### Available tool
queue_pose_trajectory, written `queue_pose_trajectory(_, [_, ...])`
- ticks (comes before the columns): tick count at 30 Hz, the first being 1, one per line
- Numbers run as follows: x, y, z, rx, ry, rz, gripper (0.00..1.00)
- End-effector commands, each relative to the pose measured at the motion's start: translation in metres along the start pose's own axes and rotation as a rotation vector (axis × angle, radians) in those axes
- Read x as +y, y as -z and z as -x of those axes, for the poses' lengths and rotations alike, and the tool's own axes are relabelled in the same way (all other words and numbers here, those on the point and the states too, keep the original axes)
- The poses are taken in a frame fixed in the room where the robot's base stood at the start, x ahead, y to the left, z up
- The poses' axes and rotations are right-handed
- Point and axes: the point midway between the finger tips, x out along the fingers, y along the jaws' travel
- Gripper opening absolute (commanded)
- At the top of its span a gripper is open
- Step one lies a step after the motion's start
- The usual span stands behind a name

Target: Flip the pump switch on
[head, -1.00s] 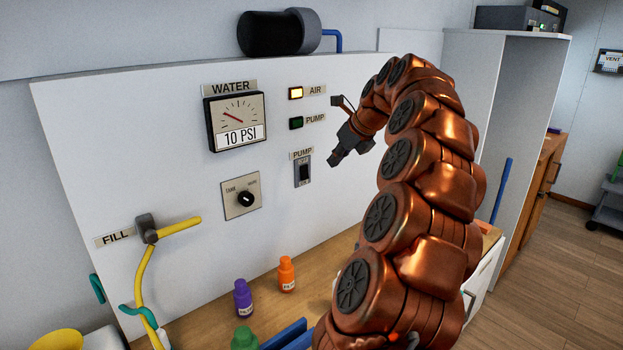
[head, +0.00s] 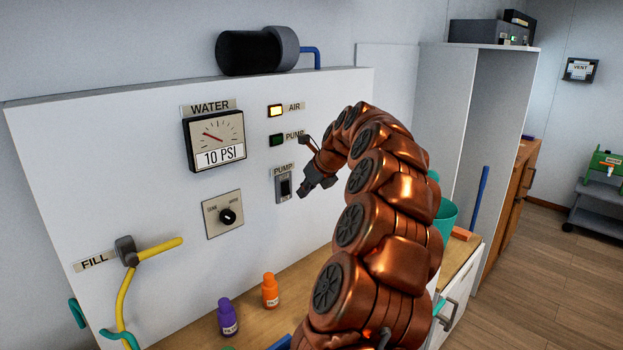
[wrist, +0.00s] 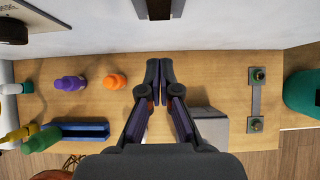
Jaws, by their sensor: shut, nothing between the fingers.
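The pump switch (head: 285,187) is a dark switch on a small grey plate, under a PUMP label on the white upright panel (head: 255,235). Its position is too small to read. In the wrist view the switch plate (wrist: 158,9) shows at the top centre, beyond the fingertips. My gripper (head: 303,191) is just right of the switch in the head view, shut and empty, with a small gap showing in the picture. Its fingertips (wrist: 160,66) meet in the wrist view. The pump lamp (head: 277,140) is dark green and looks unlit.
The air lamp (head: 275,111) glows amber. The water gauge (head: 214,142) reads 10 PSI. A tank/main knob (head: 228,216) and yellow fill lever (head: 160,250) are left of the switch. Purple (head: 228,318) and orange (head: 270,291) bottles stand on the wooden counter below.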

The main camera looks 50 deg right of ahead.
Motion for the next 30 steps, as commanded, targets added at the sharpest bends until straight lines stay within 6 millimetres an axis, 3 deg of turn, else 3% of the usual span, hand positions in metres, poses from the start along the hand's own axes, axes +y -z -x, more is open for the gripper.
queue_pose_trajectory(3, [0.000, -0.001, -0.021, 0.002, -0.002, 0.000, 0.00])
queue_pose_trajectory(12, [0.000, -0.023, -0.041, 0.001, 0.000, 0.000, 0.00])
queue_pose_trajectory(30, [-0.003, -0.026, -0.047, -0.004, 0.002, -0.004, 0.00])
